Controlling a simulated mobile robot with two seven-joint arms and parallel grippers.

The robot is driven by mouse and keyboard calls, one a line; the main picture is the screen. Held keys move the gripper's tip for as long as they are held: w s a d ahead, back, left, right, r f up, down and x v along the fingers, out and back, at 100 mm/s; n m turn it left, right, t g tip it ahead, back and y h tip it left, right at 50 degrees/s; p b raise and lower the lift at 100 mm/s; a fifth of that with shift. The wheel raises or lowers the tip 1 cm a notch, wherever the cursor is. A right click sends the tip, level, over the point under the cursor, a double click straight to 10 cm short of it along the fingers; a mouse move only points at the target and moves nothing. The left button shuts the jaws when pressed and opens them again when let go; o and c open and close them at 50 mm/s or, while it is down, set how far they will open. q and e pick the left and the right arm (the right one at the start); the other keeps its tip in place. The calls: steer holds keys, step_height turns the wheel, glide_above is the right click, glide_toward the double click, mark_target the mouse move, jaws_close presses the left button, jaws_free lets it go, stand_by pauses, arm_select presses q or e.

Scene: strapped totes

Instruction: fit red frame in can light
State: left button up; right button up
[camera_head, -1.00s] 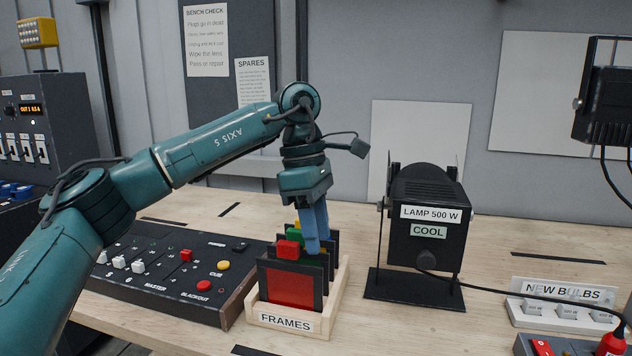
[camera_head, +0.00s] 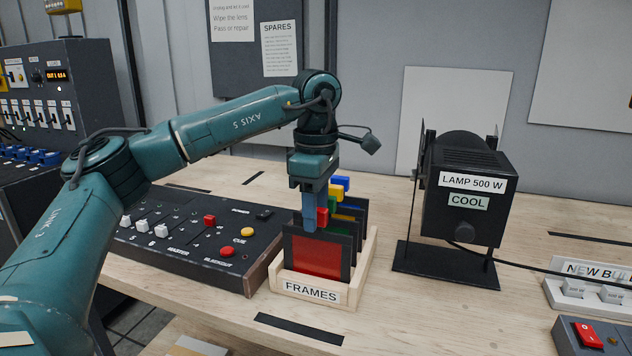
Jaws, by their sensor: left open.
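The red frame (camera_head: 317,258) stands upright at the front of a wooden rack labelled FRAMES (camera_head: 311,287). It is a dark frame with a red sheet and a red tab (camera_head: 322,217) on top. My left gripper (camera_head: 313,222) points down over the rack, its blue fingers at the red tab. The jaws are open; whether the tab is between them is hard to see. The can light (camera_head: 466,200), black and labelled LAMP 500 W and COOL, stands on its base right of the rack. Its front opening is not visible. My right gripper is out of view.
Frames with green, yellow and blue tabs (camera_head: 341,181) stand behind the red one. A control desk (camera_head: 200,240) with sliders and buttons is close on the left. A cable runs right from the lamp. A NEW BULBS holder (camera_head: 594,296) and a red-switch box (camera_head: 590,335) stand at right.

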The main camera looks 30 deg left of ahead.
mark_target(316, 250)
arm_select(q)
steer(key=shift+f, duration=1.25)
steer(key=shift+c, duration=0.3)
jaws_close()
steer(key=c, duration=0.7)
jaws_free()
jaws_close()
steer(key=shift+r, duration=0.1)
steer(key=shift+r, duration=0.1)
